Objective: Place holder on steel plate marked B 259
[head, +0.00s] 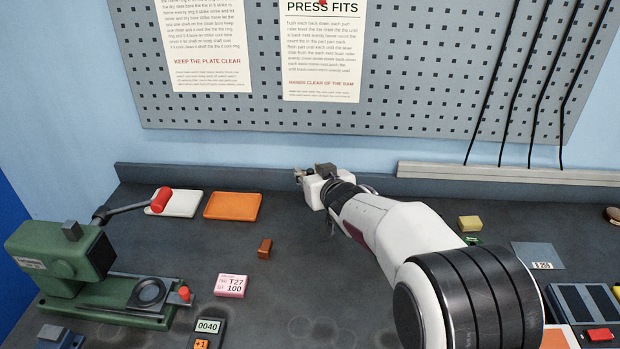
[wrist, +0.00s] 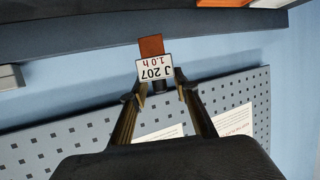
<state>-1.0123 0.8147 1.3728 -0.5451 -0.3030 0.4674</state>
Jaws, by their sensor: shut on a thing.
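My gripper (head: 300,178) is raised near the back of the bench. In the wrist view, my gripper (wrist: 158,92) is shut on a small holder (wrist: 150,46). The holder has a red-brown block and a white tag reading "J 207 1.0 h", upside down in the picture. In the head view the held holder is too small to make out clearly. A thin grey steel plate (head: 536,252) lies flat on the right of the bench, well apart from my gripper. Its small white label is too small to read surely. Nothing is seen standing on the plate.
A green press (head: 70,250) stands at the left, with white (head: 178,209) and orange (head: 232,212) trays behind it. A brown block (head: 265,249), pink card (head: 231,286) and meter (head: 207,330) lie mid-left. A yellow block (head: 469,223) and dark tray (head: 580,297) are near the plate.

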